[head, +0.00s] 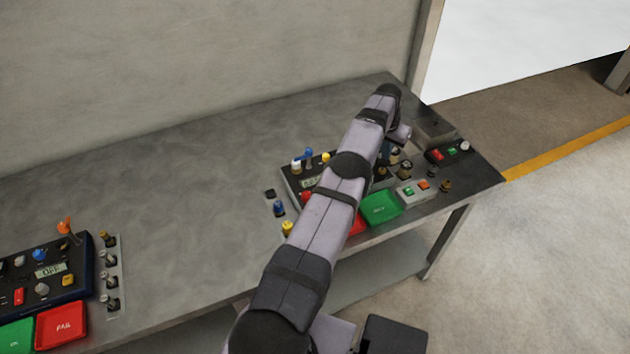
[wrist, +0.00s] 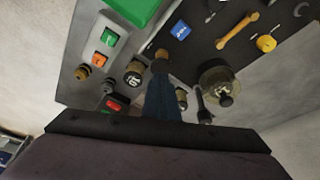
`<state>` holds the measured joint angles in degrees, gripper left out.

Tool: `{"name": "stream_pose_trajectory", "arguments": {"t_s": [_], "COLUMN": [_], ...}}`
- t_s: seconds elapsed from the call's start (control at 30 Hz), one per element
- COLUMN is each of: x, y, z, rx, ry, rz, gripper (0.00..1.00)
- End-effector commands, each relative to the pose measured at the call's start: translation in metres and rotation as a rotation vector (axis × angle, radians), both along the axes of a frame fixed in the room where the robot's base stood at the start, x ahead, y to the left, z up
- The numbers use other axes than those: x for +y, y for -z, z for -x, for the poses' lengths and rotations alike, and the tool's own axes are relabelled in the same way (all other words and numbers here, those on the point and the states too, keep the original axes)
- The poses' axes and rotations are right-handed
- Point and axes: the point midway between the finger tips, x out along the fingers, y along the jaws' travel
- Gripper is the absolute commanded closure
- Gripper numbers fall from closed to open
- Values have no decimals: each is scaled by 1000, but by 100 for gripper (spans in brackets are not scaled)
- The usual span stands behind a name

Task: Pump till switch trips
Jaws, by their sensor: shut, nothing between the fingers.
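My gripper (wrist: 162,92) is shut and empty in the wrist view, its fingertips close to a brass knob (wrist: 160,63); I cannot tell whether they touch. In the head view my arm hides the fingertips. Beside them are a black-and-brass dial with a white mark (wrist: 134,73) and a round clear-topped fitting (wrist: 220,84). A black lever or stem (wrist: 204,106) stands near that fitting. A pale switch box (head: 414,192) carries a green button (wrist: 110,37) and an orange one (wrist: 98,60). I cannot tell which part is the pump or the switch, or whether anything has tripped.
A green tray (head: 381,208) and a partly hidden red tray (head: 357,224) lie at the front. The left panel (head: 48,270) has a display, and a dark button box (head: 448,152) sits at the right end.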

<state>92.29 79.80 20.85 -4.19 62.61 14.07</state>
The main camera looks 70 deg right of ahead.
Motion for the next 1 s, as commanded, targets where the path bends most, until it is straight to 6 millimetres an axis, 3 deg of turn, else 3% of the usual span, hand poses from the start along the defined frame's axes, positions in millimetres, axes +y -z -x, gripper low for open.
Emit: {"name": "stream_pose_trajectory", "arguments": {"t_s": [0.43,1.0], "x": [0,0], "y": [1,19], "z": [0,0], "rx": [0,0], "ry": [0,0], "rz": [0,-1], "gripper": [100,100]}}
